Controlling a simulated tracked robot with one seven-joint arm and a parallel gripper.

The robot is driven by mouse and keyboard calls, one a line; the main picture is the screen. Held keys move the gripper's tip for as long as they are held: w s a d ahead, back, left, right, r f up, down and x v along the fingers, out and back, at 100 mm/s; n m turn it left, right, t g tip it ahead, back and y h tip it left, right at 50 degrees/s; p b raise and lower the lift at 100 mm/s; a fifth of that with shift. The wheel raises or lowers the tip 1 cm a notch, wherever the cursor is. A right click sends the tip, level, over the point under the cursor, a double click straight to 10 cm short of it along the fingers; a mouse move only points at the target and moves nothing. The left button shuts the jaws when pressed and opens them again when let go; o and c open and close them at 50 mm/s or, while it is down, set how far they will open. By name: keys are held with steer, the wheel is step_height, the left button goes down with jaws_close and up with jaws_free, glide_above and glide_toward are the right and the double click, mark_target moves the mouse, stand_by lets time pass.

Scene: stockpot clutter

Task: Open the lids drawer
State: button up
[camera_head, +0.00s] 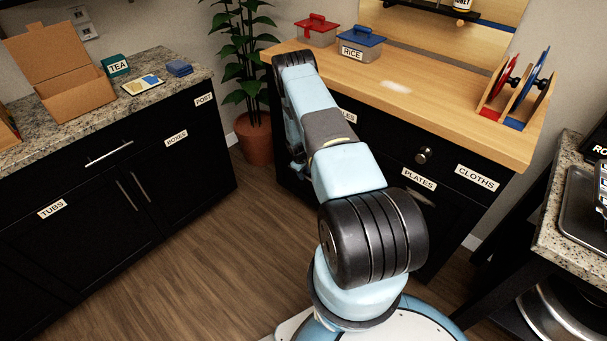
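No label reading LIDS shows in the head view. The black wooden-topped cabinet has an upper front (440,165) with a round knob (423,156) and a CLOTHS label (477,177). To its left is a label ending in "LES" (347,116), partly hidden by my arm. A PLATES label (418,179) sits lower. All the fronts that show look shut. My arm reaches to this cabinet's left part and covers it.
On the wooden top stand a red-lidded tub (317,31), a blue-lidded RICE tub (362,44) and a rack (517,90) with red and blue lids. A potted plant (254,140) stands left of the cabinet. A granite counter (60,115) is left. Floor between is clear.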

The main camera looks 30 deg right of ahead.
steer(key=shift+f, duration=0.2)
jaws_close()
stand_by(0.3)
stand_by(0.3)
